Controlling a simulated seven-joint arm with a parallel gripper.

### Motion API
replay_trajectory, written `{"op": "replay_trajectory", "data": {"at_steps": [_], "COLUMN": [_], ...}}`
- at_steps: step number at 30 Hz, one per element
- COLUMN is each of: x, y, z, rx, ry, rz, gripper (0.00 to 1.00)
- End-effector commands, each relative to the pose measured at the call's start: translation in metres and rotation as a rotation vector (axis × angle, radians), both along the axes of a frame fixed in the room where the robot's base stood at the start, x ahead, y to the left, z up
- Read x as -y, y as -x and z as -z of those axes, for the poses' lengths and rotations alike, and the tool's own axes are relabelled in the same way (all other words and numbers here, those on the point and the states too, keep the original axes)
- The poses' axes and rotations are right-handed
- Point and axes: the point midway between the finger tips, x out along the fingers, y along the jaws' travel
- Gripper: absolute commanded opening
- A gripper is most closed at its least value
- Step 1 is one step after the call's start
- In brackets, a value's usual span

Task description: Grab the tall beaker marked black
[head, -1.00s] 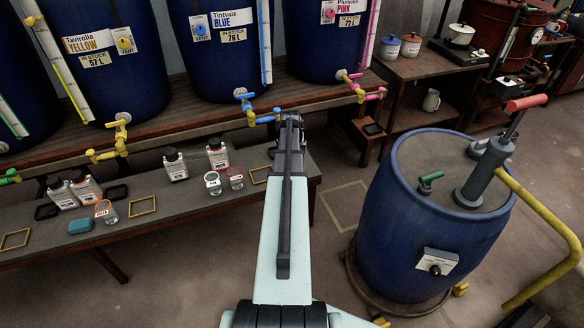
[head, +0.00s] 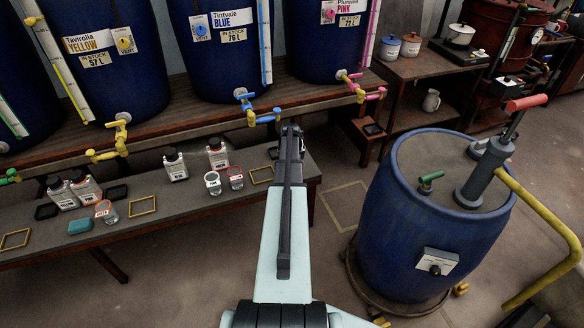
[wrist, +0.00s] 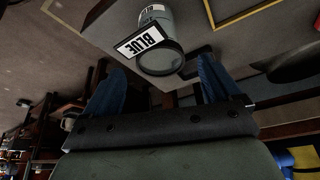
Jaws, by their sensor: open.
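In the wrist view a clear beaker (wrist: 158,57) with a dark ring at its rim and a white label reading BLUE sits just beyond my gripper (wrist: 158,80). The two blue fingers are apart, with the beaker's rim near the gap between them and nothing gripped. In the head view my gripper end (head: 291,130) is by the bench's right end. A beaker with a pale label and dark ring (head: 213,184) stands on the bench beside a red-marked beaker (head: 236,178). An orange-marked beaker (head: 106,212) is further left. I cannot tell which one the wrist view shows.
The low bench (head: 190,200) also holds several white-labelled bottles (head: 175,164), a teal block (head: 80,226) and yellow square outlines (head: 142,206). Blue vats with coloured taps (head: 262,117) stand behind. A large blue barrel (head: 425,220) with a pump is at right.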

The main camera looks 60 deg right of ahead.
Motion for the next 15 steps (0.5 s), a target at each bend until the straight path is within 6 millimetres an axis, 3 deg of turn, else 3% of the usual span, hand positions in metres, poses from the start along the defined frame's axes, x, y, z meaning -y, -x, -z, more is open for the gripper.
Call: {"op": "replay_trajectory", "data": {"at_steps": [15], "x": [0.019], "y": [-0.008], "z": [0.049], "rx": [0.0], "ry": [-0.001], "rz": [0.0], "gripper": [0.91]}}
